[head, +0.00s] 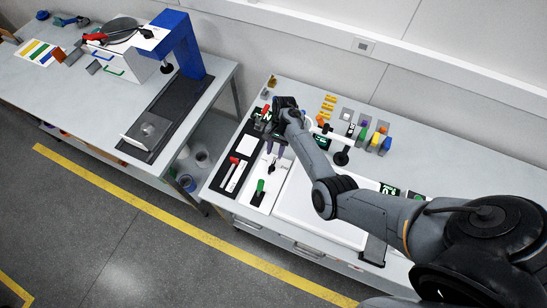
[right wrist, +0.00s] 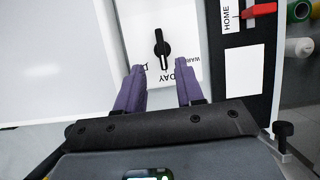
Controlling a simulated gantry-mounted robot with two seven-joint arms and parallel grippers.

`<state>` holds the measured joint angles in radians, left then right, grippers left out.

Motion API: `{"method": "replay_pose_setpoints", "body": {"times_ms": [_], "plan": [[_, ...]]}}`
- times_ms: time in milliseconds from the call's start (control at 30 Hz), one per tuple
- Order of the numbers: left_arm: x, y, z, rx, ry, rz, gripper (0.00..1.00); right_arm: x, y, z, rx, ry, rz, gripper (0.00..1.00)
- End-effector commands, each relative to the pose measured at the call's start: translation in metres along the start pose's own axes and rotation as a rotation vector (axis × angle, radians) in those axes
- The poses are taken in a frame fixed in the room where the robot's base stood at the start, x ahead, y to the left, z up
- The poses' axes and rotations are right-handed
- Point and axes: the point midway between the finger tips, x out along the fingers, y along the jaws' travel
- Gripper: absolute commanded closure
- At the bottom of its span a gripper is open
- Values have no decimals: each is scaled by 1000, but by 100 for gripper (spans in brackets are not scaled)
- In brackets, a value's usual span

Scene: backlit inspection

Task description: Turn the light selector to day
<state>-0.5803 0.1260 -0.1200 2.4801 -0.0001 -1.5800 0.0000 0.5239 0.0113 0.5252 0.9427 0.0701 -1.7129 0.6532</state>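The light selector is a black knob (right wrist: 161,46) on a white panel (right wrist: 185,35), in the right wrist view just beyond my fingertips. Its bar stands nearly upright in that view; which end is the pointer is hard to tell. The label "DAY" (right wrist: 186,70) shows partly behind a finger, with a partly hidden "WARM" beside it. The knob also shows small in the head view (head: 271,164). My right gripper (right wrist: 160,72) has two purple fingers, apart with nothing between them, short of the knob. It also shows above the panel in the head view (head: 276,148). My left gripper is not in view.
A red-handled lever (right wrist: 260,10) on a black plate marked "HOME" stands right of the panel. A large white board (right wrist: 55,60) lies left of the panel in the wrist view. Coloured parts (head: 372,138) stand behind my arm.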

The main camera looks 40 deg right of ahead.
Motion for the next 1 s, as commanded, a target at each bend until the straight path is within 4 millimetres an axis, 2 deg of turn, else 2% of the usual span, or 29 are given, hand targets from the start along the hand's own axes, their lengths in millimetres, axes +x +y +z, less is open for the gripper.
{"method": "replay_pose_setpoints", "body": {"times_ms": [100, 267, 767, 867, 1000], "plan": [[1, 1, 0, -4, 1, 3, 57, -14, 0, -1, 1, 2, -1, 63], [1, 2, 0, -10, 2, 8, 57, -25, 0, -1, 1, 2, 0, 63], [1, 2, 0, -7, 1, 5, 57, -27, 1, -1, 0, 3, 1, 63], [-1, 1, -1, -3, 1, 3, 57, -27, 7, -3, -12, 25, 6, 63], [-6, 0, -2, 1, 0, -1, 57, -31, 29, -8, -75, 111, 26, 63]]}}
